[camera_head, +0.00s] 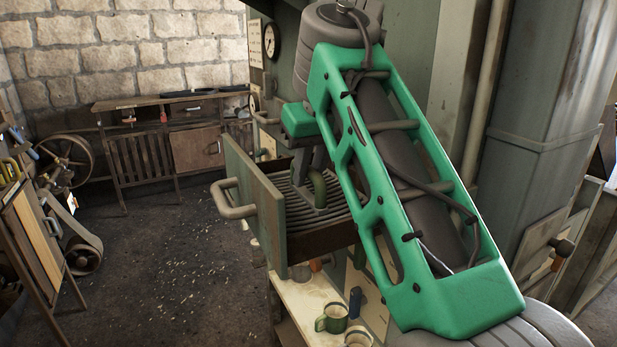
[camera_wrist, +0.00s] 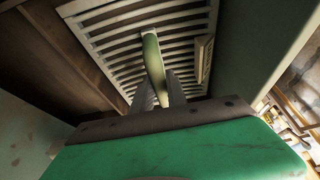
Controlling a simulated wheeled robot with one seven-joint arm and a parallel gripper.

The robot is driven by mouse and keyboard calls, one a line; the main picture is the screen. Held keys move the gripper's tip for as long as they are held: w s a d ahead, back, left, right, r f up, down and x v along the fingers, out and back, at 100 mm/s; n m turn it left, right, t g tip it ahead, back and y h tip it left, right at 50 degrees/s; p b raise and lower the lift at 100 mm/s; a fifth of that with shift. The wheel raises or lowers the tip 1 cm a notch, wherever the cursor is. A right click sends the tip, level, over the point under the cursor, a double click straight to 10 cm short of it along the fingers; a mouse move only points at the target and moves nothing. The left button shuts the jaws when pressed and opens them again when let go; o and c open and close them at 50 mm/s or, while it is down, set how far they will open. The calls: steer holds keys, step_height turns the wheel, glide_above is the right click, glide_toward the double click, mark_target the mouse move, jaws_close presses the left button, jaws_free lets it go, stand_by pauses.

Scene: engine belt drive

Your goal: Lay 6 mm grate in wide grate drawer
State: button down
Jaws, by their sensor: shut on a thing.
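The grate (camera_head: 301,207) is a pale slatted plate with a green handle (camera_head: 319,186). It lies within the opened drawer (camera_head: 262,200), behind the drawer's flat front. I cannot tell whether it rests on the drawer's bottom or is slightly above it. My gripper (camera_head: 316,172) reaches down into the drawer and is shut on the green handle. In the wrist view the slats (camera_wrist: 108,36) fill the upper middle and the handle (camera_wrist: 151,48) runs between my fingers (camera_wrist: 160,82). A small pale label plate (camera_wrist: 203,58) sits on the slats. My green arm hides the drawer's right part.
The drawer's pull handle (camera_head: 226,199) sticks out to the left. Below stands a pale shelf (camera_head: 310,298) with a green mug (camera_head: 331,318). A workbench (camera_head: 160,140) stands at the back wall. The floor (camera_head: 180,260) left of the drawer is open.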

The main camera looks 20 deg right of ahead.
steer(key=c, duration=1.3)
jaws_free()
steer(key=shift+r, duration=0.2)
steer(key=p+v, duration=0.4)
steer(key=v, duration=0.6)
steer(key=shift+s+r, duration=0.15)
steer(key=shift+r, duration=0.25)
steer(key=shift+s+r, duration=0.3)
steer(key=shift+r, duration=0.15)
